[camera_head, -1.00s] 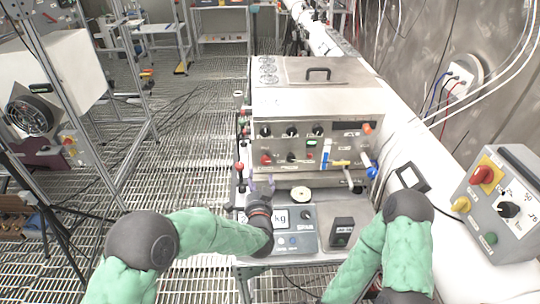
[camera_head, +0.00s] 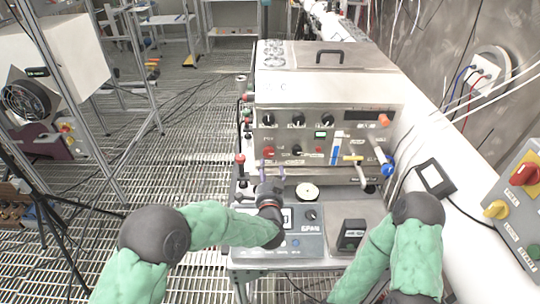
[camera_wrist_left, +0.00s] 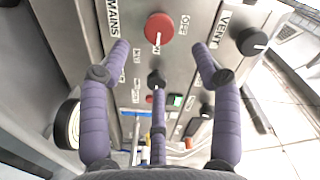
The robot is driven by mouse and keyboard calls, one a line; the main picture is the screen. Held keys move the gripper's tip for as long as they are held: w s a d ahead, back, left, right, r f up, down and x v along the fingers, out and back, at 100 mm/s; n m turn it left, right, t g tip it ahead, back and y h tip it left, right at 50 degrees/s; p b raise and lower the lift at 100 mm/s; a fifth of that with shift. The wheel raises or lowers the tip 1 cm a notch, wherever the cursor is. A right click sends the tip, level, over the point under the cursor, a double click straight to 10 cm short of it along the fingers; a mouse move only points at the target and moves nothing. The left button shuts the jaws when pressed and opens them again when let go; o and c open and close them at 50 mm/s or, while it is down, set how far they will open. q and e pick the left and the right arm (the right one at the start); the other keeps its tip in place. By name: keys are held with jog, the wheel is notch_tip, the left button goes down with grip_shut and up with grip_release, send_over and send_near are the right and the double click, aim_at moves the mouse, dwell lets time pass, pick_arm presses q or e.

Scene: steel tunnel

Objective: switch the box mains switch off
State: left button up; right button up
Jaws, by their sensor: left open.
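The steel box (camera_head: 305,107) stands on the bench, its front panel facing me. The red mains knob (camera_head: 268,153) is at the lower left of that panel. In the left wrist view the red knob (camera_wrist_left: 159,28) sits between the MAINS and OFF labels, its white pointer line aimed down the picture toward a partly readable ON label. My left gripper (camera_head: 272,174) is in front of and below the knob. In the left wrist view its purple fingers (camera_wrist_left: 160,66) are spread open and empty, apart from the knob. My right arm shows, but its gripper is out of view.
A lever with a red ball (camera_head: 240,159) stands at the left. A black VENT knob (camera_wrist_left: 252,41) is beside the red knob. A grey switch box (camera_head: 515,215) is at the right.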

aim_at(269, 153)
pick_arm(q)
jog(key=w+b, duration=0.2)
jog(key=w, duration=0.7)
jog(key=shift+f, duration=0.1)
jog(key=shift+w, duration=0.35)
jog(key=shift+c, duration=0.3)
jog(key=c, duration=1.1)
